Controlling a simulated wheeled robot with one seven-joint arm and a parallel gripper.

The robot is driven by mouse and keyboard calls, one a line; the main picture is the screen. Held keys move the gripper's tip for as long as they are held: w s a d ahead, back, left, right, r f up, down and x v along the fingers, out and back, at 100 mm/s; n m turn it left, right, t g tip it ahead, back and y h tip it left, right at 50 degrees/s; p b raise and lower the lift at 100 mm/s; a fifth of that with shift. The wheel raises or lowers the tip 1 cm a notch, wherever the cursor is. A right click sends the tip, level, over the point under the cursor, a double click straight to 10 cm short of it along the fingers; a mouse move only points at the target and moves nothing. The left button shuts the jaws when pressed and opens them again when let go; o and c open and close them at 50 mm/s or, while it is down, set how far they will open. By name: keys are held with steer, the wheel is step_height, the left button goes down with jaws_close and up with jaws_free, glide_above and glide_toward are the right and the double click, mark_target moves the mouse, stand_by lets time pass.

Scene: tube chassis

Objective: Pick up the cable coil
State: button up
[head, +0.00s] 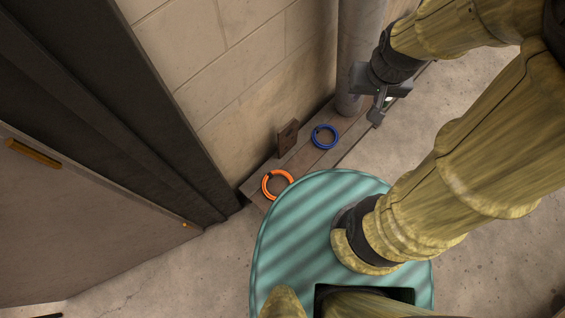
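Two ring-shaped coils lie on a low wooden plank ledge (301,160) by the wall. One coil is orange (266,188), at the ledge's left end near my base. The other is blue (325,147), farther right and back, short of the pipe. Both look flat and are apart from each other. My gripper (378,106) hangs to the right of the blue coil, in front of the pipe. It touches neither coil. Its fingers are seen from above at a slant, so their opening is unclear.
A grey vertical pipe (355,60) stands behind my gripper. A small brown block (288,138) stands against the block wall (245,70), between the coils. A dark door frame (110,110) and a brown door (80,225) are at left. Bare concrete floor (190,265) lies around.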

steer(key=shift+o, duration=0.4)
steer(key=shift+o, duration=0.8)
steer(key=shift+f, duration=0.1)
steer(key=w+a+f+n+g+b, duration=0.1)
steer(key=w+a+f+n+b, duration=0.3)
steer(key=f+b, duration=0.55)
steer(key=w+a+f+n+b, duration=0.2)
steer(key=a+f+n+b, duration=0.35)
steer(key=f, duration=0.75)
steer(key=w+a+f+n+g+b, duration=0.1)
steer(key=w+a+f+n+b, duration=0.3)
steer(key=f+b, duration=0.65)
steer(key=a+f+n+b, duration=0.3)
steer(key=f+b, duration=0.3)
steer(key=f, duration=0.4)
steer(key=s+a+f+n+g+b, duration=0.1)
steer(key=a+f+n+b, duration=0.2)
steer(key=f, duration=0.8)
steer(key=a+f+n+y+b, duration=0.1)
steer(key=a+f+n+b, duration=0.3)
steer(key=f+n+b, duration=0.3)
step_height(320, 180, down, 4)
steer(key=b, duration=0.3)
steer(key=shift+s+r+g, duration=0.15)
steer(key=shift+s+g, duration=0.05)
steer(key=shift+g, duration=0.1)
steer(key=b, duration=0.7)
glide_above(271, 174)
step_height(271, 174, down, 12)
steer(key=shift+s+d+f, duration=0.1)
